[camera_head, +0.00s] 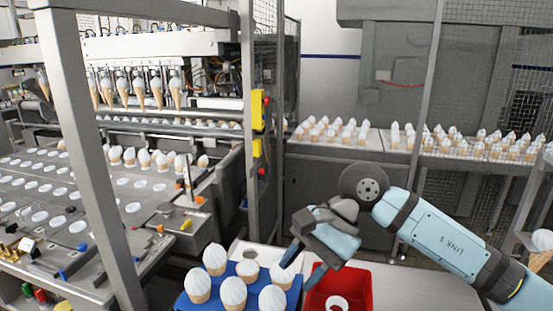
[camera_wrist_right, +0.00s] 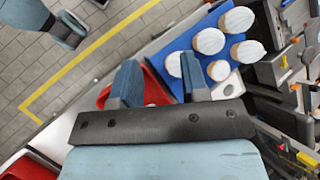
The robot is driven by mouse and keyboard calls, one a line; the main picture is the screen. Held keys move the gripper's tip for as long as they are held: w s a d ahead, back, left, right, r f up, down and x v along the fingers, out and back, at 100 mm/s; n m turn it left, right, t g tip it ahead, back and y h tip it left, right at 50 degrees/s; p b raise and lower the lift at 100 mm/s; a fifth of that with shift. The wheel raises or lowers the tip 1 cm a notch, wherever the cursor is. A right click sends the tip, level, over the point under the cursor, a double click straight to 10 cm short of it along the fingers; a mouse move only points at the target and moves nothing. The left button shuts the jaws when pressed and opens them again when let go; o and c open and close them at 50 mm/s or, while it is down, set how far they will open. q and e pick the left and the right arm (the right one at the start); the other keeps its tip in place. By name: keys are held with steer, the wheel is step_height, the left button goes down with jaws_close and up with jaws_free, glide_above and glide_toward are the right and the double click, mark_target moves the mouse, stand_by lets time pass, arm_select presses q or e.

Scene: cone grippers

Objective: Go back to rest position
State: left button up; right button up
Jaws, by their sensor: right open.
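My right gripper (camera_head: 302,266) is open and empty, above the front table between the blue tray and the red bin. In the right wrist view its two fingers (camera_wrist_right: 160,65) stand apart with nothing held between them. The blue tray (camera_head: 240,305) holds several white-topped cones (camera_head: 233,291) upright and also shows in the wrist view (camera_wrist_right: 219,55). The red bin (camera_head: 371,291) lies right of the tray, partly behind my right gripper.
A white plate with a round hole (camera_head: 240,247) lies behind the tray. A grey upright post (camera_head: 92,150) stands at the left, near the cone machine. Rows of cones (camera_head: 340,130) stand on a conveyor at the back. A white-topped cone (camera_head: 543,240) shows at the right edge.

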steer(key=s+a+r+m+y, duration=0.5)
steer(key=r+m+y, duration=0.3)
steer(key=m+y, duration=0.5)
steer(key=w+d+f+m+t+h, duration=0.3)
steer(key=d+m+t+h, duration=0.25)
steer(key=m+t, duration=0.8)
steer(key=w+d+f+m+t+h, duration=0.3)
steer(key=d+m+t, duration=0.55)
steer(key=m, duration=0.85)
steer(key=s+d+f+m+g+h, duration=0.2)
steer(key=d+f+m+h, duration=0.2)
steer(key=f+m+h, duration=0.25)
steer(key=s+d+f+m+g+h, duration=0.1)
steer(key=d+f+m+g+h, duration=0.1)
steer(key=d+f+m+h, duration=0.45)
steer(key=s+d+f+m+g+y, duration=0.2)
steer(key=s+f+m+g, duration=0.4)
steer(key=s+f+g, duration=0.9)
steer(key=a+f+t+y+p, duration=0.2)
steer(key=a+f+t+p, duration=0.3)
steer(key=t+p, duration=0.5)
steer(key=shift+w+a+n+t, duration=0.3)
steer(key=shift+w+a+n, duration=0.05)
steer(key=shift+a, duration=0.45)
